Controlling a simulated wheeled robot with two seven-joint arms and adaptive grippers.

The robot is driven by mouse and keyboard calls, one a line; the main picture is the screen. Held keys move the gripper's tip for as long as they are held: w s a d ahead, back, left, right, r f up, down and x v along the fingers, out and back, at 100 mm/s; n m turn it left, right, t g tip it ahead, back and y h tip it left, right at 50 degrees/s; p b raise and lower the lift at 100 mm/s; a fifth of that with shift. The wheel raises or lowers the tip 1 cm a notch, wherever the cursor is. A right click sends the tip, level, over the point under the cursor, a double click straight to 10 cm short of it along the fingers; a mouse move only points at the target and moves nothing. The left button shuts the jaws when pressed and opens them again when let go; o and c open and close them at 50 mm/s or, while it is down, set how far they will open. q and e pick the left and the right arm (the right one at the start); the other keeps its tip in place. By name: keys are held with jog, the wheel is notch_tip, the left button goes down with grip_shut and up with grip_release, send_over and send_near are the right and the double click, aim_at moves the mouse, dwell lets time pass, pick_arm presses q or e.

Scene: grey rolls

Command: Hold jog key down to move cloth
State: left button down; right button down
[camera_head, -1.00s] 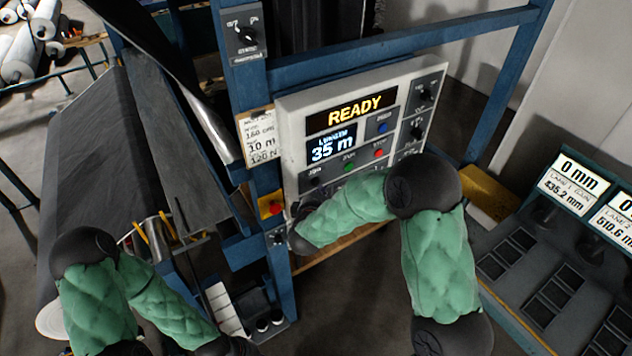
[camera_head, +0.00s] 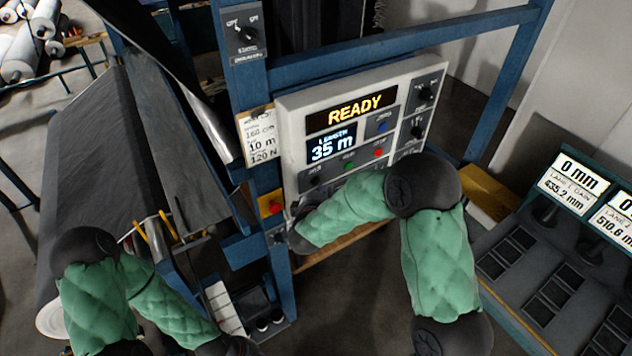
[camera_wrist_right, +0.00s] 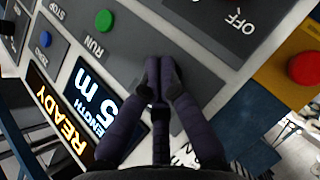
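The white control panel (camera_head: 290,100) stands on the blue frame, its upper display reading READY and its lower one LENGTH 35 m. The dark jog key (camera_head: 316,181) is at the panel's lower left, beside the green RUN button (camera_head: 349,166). In the right wrist view, my right gripper (camera_wrist_right: 160,65) has its fingers together, tips over the grey key plate next to the RUN button (camera_wrist_right: 103,20). The fingers hide what is under them, and I cannot tell whether they touch it. The dark cloth (camera_head: 95,150) lies over the machine at left. My left gripper is out of view.
A red button on a yellow box (camera_head: 270,205) sits just left of the panel's lower corner. A red STOP button (camera_head: 378,152) and a blue button (camera_head: 383,127) are farther right. A paper tag (camera_head: 260,135) hangs beside the panel. A dark console (camera_head: 555,270) stands at right.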

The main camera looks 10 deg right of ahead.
jog(key=shift+w+a+p, duration=0.3)
jog(key=shift+w+p, duration=0.15)
jog(key=shift+w, duration=0.3)
dwell(7.2)
